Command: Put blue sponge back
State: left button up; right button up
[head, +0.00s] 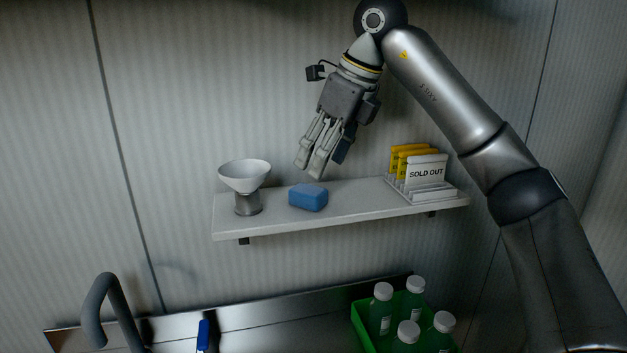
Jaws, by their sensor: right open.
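The blue sponge (308,197) lies on the white wall shelf (349,205), near its middle and close to the front edge. My right gripper (312,171) is above the sponge, pointing down and slightly left. Its fingers are open and empty, with a small gap between the fingertips and the sponge. My left gripper is out of view.
A white bowl on a metal stand (245,179) stands left of the sponge. A rack with yellow packets and a "SOLD OUT" card (426,171) is at the shelf's right end. Below are a green crate (364,329) of green bottles, a curved grey tap (104,290) and a blue-handled item (203,335).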

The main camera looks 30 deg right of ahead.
jog(key=v, duration=0.5)
jog(key=shift+f, duration=0.1)
dwell(0.4)
